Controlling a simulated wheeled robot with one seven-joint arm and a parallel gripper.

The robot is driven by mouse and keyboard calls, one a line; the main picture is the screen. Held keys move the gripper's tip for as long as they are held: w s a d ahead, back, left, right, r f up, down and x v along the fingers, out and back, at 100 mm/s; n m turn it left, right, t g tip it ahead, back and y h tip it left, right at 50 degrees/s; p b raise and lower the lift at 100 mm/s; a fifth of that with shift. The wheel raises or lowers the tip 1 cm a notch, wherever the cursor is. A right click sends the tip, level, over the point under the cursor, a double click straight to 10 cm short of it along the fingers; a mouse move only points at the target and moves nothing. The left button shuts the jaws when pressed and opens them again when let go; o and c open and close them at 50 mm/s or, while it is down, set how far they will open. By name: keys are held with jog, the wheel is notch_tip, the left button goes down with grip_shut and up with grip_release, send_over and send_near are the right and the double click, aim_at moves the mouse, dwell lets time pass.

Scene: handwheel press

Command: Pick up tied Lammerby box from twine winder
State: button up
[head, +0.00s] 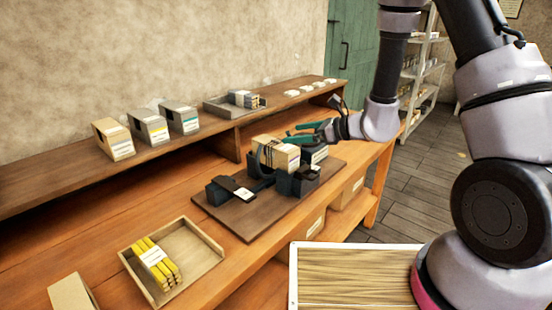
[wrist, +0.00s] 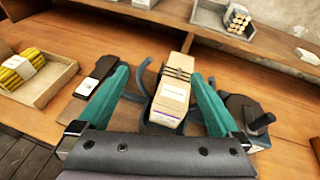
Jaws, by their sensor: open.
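The tied box (head: 277,152), tan with a pale label, sits on top of the dark twine winder (head: 290,183) on the bench. In the wrist view the box (wrist: 171,98) stands within the winder's curved dark ring (wrist: 148,78), with twine bands across it. My gripper (head: 300,133) has green fingers and hovers at the box's upper right in the head view. In the wrist view my gripper (wrist: 166,85) is open, one finger on each side of the box with gaps showing. Whether the box lies at fingertip depth is unclear.
A tray (head: 208,243) with a yellow bundle (head: 157,262) stands at front left. A raised shelf (head: 60,178) behind holds several boxes and a grey tray (head: 217,109). A black lever with a tag (head: 240,193) lies left of the winder. Bare bench lies left of the winder base.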

aim_at(295, 155)
jog(key=f+m, duration=0.1)
jog(key=f, duration=0.1)
jog(key=w+d+f+m+t+h, duration=0.1)
jog(key=f, duration=0.2)
jog(key=w+d+f+m+t+h, duration=0.1)
jog(key=f, duration=0.1)
jog(key=shift+f, duration=0.3)
jog(key=shift+w+f, duration=0.2)
jog(key=shift+f, duration=0.1)
jog(key=x, duration=0.5)
jog(key=shift+a+f, duration=0.1)
jog(key=shift+a, duration=0.1)
jog(key=x, duration=0.4)
jog(key=shift+a, duration=0.3)
jog(key=shift+w+a+f, duration=0.15)
jog(key=shift+w+a, duration=0.15)
jog(key=c, duration=1.3)
